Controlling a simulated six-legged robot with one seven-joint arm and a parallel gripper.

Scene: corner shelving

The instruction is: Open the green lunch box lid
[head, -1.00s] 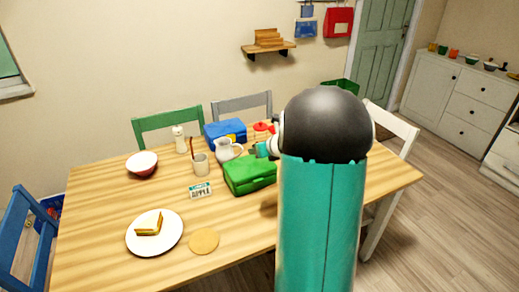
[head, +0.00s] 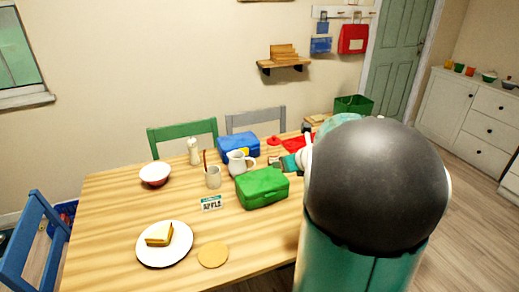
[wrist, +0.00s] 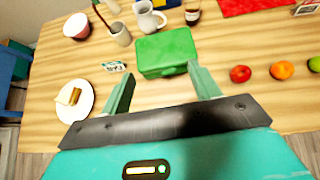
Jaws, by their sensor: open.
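The green lunch box (head: 262,187) stands on the wooden table with its lid shut. It also shows in the wrist view (wrist: 165,53), just beyond my fingertips and roughly between them. My gripper (wrist: 163,80) is open and empty, its two teal fingers spread apart, apart from the box as far as I can tell. In the head view, my arm covers the table's right side, and only a small teal part of the gripper end shows right of the box.
A white pitcher (head: 238,163), a mug (head: 213,177) and a blue lunch box (head: 239,148) stand behind and left of the green box. A name card (head: 212,203) lies to its left. A red apple (wrist: 240,74) and an orange (wrist: 282,70) are to its right.

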